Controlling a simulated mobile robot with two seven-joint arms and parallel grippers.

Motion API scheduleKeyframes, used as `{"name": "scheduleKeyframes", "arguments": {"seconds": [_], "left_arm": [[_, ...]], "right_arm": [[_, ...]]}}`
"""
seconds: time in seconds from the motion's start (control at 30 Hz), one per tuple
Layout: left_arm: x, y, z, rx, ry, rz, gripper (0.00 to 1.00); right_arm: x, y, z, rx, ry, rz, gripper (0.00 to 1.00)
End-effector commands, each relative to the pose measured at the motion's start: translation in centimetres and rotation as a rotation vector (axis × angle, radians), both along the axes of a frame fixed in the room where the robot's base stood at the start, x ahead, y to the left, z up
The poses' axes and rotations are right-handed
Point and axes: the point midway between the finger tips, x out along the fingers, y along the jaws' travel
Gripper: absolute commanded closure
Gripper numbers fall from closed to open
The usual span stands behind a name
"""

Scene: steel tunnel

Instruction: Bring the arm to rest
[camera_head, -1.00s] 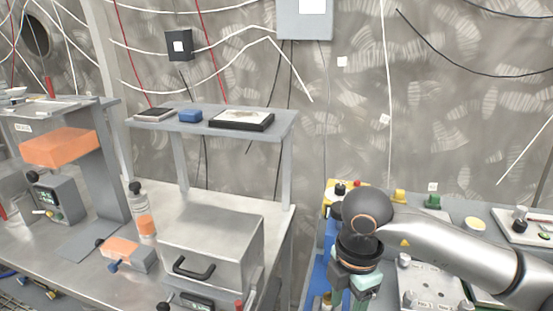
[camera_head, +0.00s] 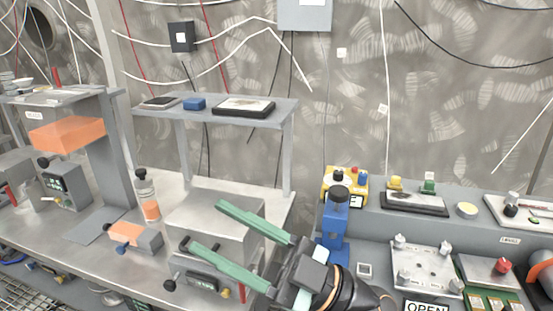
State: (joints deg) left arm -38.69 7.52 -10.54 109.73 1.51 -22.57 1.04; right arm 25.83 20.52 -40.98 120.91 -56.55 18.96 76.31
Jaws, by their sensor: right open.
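My right gripper (camera_head: 222,226) comes in from the bottom, right of centre. Its two long green fingers are spread wide apart with nothing between them. They point left, in front of the grey metal box (camera_head: 190,206) on the left bench, and cover part of it in the picture. I cannot tell how far the fingertips are from the box. My left gripper is not in view.
A blue device (camera_head: 335,228) stands just right of the gripper, with a yellow box (camera_head: 345,183) behind it. A raised shelf (camera_head: 285,108) stands over the left bench. A white plate with knobs (camera_head: 425,262) and an OPEN sign (camera_head: 427,307) lie on the right bench.

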Motion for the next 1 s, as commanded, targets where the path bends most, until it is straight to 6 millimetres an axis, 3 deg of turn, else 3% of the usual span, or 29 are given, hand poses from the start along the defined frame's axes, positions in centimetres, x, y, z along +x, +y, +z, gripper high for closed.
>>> {"name": "scheduleKeyframes", "arguments": {"seconds": [0.07,0.17,0.3,0.43,0.53,0.6,0.7,0.8,1.0], "left_arm": [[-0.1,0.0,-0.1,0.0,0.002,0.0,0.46],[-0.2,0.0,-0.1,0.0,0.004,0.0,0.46],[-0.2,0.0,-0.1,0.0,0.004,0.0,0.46],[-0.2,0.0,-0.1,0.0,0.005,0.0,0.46],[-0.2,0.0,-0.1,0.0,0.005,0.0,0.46],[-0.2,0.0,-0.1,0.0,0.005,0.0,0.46],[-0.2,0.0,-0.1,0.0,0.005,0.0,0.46],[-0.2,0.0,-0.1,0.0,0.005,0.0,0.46],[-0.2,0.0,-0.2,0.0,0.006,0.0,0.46]], "right_arm": [[2.8,-2.9,0.4,0.121,0.099,-0.175,0.43],[6.4,-7.2,-1.0,0.21,0.241,-0.409,0.43],[9.9,-13.4,-6.4,0.222,0.486,-0.73,0.43],[10.3,-18.8,-14.1,0.118,0.752,-0.984,0.43],[8.4,-22.1,-20.7,-0.03,0.969,-1.13,0.43],[6.1,-23.8,-25.0,-0.153,1.115,-1.193,0.43],[2.4,-25.3,-29.5,-0.322,1.282,-1.229,0.43],[-1.1,-26.1,-32.6,-0.465,1.41,-1.228,0.43],[-7.6,-26.9,-36.4,-0.703,1.6,-1.17,0.43]]}}
